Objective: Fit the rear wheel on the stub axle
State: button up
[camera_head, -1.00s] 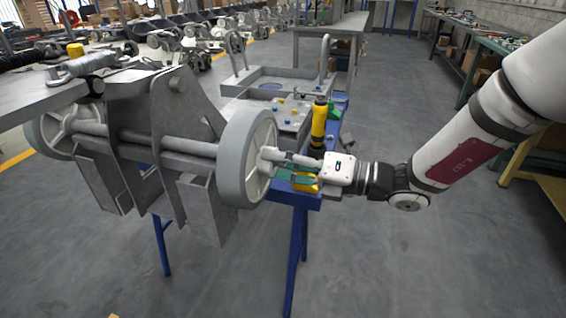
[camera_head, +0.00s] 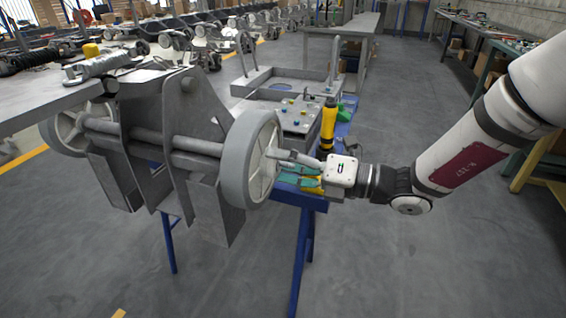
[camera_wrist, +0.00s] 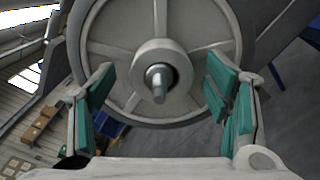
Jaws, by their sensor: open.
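The rear wheel (camera_head: 249,160), grey-tyred with a pale spoked rim, sits upright at the near right end of the axle (camera_head: 196,144) on the grey chassis frame. In the wrist view the wheel (camera_wrist: 113,70) faces me, and the bolt-like stub axle end (camera_wrist: 159,84) shows through its round hub (camera_wrist: 136,66). My gripper (camera_head: 288,169) is at the wheel's outer face. In the wrist view my gripper (camera_wrist: 160,100) is open, its teal-padded fingers on either side of the hub, apart from it. How deep the wheel is seated cannot be told.
A second wheel (camera_head: 69,131) is at the axle's far left end. Behind my gripper is a blue-legged stand (camera_head: 301,250) with a yellow-and-black tool (camera_head: 328,125). A grey workbench (camera_head: 40,100) with parts is at the left. The floor (camera_head: 400,270) at the right is clear.

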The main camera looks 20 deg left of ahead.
jog(key=d, duration=1.2)
jog(key=shift+s, duration=0.2)
jog(key=s+d+r+n+g+h, duration=0.2)
jog(key=s+n+h, duration=0.2)
jog(key=s+n, duration=0.45)
jog(key=s+d+r+n+g+h, duration=0.1)
jog(key=s+d+n+g+h, duration=0.25)
jog(key=s+n, duration=0.55)
jog(key=s+d+n+t+h, duration=0.6)
jog(key=s+d+n+h, duration=0.55)
jog(key=d, duration=0.55)
notch_tip(320, 180, up, 25)
jog(key=t+y+p, duration=0.1)
jog(key=t+p, duration=0.2)
jog(key=p, duration=2.1)
jog(key=shift+n, duration=0.3)
